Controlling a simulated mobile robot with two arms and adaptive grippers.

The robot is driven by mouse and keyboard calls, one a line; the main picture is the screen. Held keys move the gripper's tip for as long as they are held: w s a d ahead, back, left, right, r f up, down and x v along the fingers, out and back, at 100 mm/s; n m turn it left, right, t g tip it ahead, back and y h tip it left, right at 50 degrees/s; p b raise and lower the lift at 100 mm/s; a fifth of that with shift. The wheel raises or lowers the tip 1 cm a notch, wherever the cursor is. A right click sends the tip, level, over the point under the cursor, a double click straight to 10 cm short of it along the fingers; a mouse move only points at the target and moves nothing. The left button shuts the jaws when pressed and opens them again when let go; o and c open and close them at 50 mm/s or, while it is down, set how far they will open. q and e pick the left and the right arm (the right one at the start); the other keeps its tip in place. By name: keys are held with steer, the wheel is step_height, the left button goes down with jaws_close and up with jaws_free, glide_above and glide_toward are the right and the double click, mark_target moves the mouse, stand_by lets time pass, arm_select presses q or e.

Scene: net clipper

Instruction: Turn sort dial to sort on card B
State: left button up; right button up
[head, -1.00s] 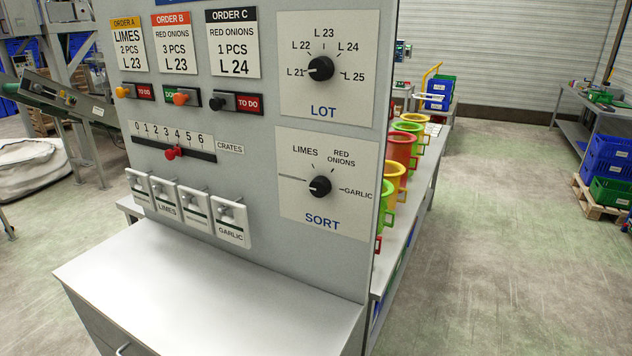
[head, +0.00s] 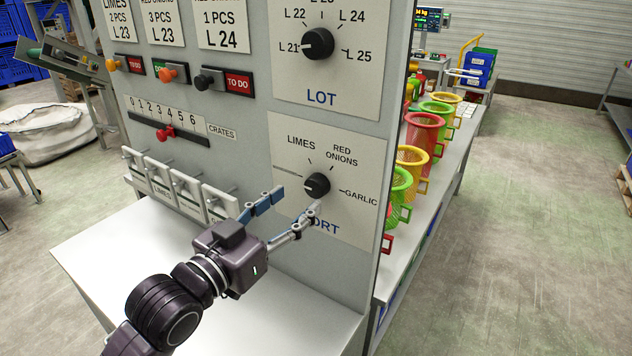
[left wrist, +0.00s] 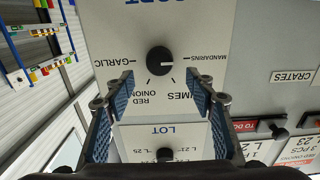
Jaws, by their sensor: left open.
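The sort dial (head: 317,185) is a black round knob on a white plate (head: 358,222) at the panel's lower right. Its white mark points left; in the left wrist view the knob (left wrist: 160,60) points at MANDARINS. RED ONIONS is at its upper right. Card B (head: 166,22) reads red onions, 3 pcs, L 23; its top is cut off. My left gripper (head: 298,200) is open and empty, in front of the plate, below and left of the knob. In the left wrist view its fingers (left wrist: 161,85) stand apart on either side, with the panel upside down. My right gripper is not in view.
The lot dial (head: 317,43) is above, its mark toward L 21. Order switches (head: 172,76), a red crates slider (head: 165,134) and hanging tags (head: 218,204) are left of the plates. A bare metal shelf (head: 95,245) lies below. Coloured baskets (head: 424,138) stand right, beyond the panel edge.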

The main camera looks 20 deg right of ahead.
mark_target(313, 188)
arm_select(q)
steer(key=x, duration=0.2)
steer(key=shift+w+d+r+p, duration=0.2)
steer(key=shift+p, duration=0.2)
steer(key=shift+x, duration=0.8)
steer(key=shift+p+x, duration=0.35)
steer(key=shift+x, duration=0.75)
steer(key=shift+s+f, duration=0.1)
steer(key=shift+f, duration=0.1)
steer(key=c, duration=1.1)
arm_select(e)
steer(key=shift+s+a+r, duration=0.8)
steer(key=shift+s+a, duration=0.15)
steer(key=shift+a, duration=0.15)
